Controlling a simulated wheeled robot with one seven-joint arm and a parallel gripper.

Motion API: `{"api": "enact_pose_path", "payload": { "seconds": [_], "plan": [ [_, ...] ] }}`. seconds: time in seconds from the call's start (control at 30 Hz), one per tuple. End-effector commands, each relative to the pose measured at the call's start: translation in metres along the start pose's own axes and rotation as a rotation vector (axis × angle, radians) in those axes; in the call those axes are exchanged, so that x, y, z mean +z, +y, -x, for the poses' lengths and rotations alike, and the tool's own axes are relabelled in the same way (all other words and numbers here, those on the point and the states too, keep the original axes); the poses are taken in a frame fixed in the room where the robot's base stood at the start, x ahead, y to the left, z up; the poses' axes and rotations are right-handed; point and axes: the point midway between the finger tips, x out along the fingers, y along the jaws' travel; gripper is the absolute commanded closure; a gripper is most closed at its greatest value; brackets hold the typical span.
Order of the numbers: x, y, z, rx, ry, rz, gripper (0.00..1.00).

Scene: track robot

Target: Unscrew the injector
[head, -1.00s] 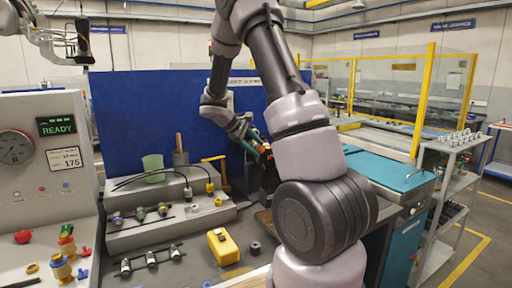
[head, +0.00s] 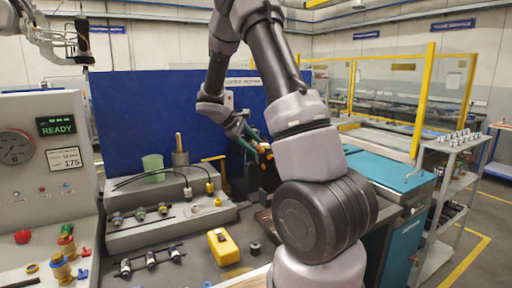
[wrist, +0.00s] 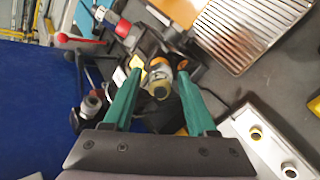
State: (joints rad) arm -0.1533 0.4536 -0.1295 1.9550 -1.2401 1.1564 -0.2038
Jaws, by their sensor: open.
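My gripper (wrist: 158,72) has two green fingers, spread apart and empty, in the wrist view. The injector (wrist: 159,88), with a round grey and yellowish end and orange parts behind, lies between the fingers; I cannot tell whether they touch it. It sits in a dark fixture (wrist: 186,52). In the head view my gripper (head: 252,138) is at the dark fixture near the blue panel, and the injector is mostly hidden there.
A red-tipped part (wrist: 122,28) and a red lever (wrist: 86,34) lie close to the fixture in the wrist view. A ribbed metal tray (wrist: 245,30) is at upper right. A grey stepped rack (head: 160,232) with several injectors and a yellow box (head: 223,247) stand left of my arm.

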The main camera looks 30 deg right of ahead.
Motion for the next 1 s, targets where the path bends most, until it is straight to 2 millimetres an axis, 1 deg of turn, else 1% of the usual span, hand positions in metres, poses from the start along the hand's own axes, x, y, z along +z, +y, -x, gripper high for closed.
{"api": "enact_pose_path", "payload": {
  "seconds": [0.57,0.67,1.0],
  "plan": [
    [0.0001,-0.0004,-0.0004,0.000,-0.001,-0.015,0.43],
    [-0.0001,-0.0005,-0.0002,0.001,-0.001,-0.113,0.43],
    [-0.0005,-0.0006,0.0000,0.001,0.000,-0.661,0.43]
  ]
}}
